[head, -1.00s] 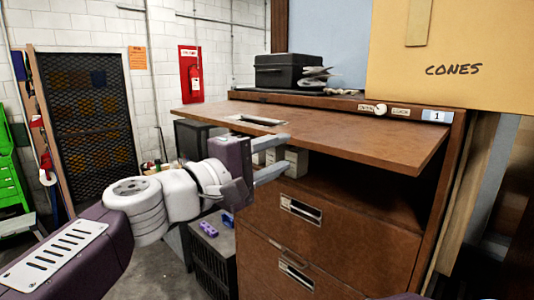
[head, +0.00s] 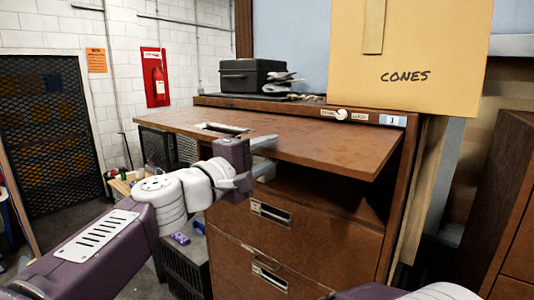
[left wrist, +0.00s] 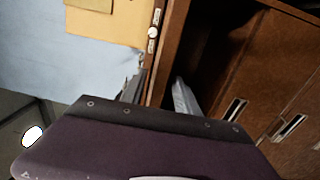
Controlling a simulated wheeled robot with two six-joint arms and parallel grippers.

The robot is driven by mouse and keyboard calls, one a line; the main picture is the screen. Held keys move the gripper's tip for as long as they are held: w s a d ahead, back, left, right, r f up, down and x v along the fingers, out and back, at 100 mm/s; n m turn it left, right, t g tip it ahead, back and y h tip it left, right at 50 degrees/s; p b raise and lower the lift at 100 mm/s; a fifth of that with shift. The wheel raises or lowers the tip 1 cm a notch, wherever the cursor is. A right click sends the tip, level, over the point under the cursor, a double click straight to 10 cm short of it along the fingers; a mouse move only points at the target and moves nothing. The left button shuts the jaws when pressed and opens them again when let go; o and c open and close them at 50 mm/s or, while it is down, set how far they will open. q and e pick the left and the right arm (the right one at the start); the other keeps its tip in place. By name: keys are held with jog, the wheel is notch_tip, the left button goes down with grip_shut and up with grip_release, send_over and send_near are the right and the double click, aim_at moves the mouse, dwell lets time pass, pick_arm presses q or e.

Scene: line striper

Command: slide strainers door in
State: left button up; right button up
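The strainers door is most likely the brown wood-grain panel (head: 310,147) at the top of the cabinet. It is raised flat and juts forward over an open, dark compartment (head: 330,190). A recessed pull (head: 222,129) sits on its top near the left. My left gripper (head: 263,157) is at the panel's front edge, left of its middle. Its pale fingers are apart, one near the edge level and one below; contact cannot be told. In the left wrist view one finger (left wrist: 185,100) shows beside the compartment, with my gripper body covering the lower part. My right gripper is out of view.
Below are closed drawers (head: 290,222) with recessed pulls. A black case (head: 252,77) and a CONES box (head: 410,55) stand on top. A dark crate (head: 185,265) with purple items is at lower left. Another brown cabinet (head: 510,200) stands at right.

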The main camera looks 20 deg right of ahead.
aim_at(286, 145)
pick_arm(q)
grip_shut()
jog(key=shift+w+d+r, duration=0.2)
jog(key=shift+w+d, duration=0.05)
jog(key=shift+d, duration=0.1)
jog(key=p+x, duration=0.1)
jog(key=x, duration=0.3)
jog(key=shift+w+d+f+p, duration=0.15)
jog(key=shift+d+f+p, duration=0.05)
jog(key=shift+d+p, duration=0.15)
jog(key=shift+w+d, duration=0.35)
jog(key=shift+d, duration=0.1)
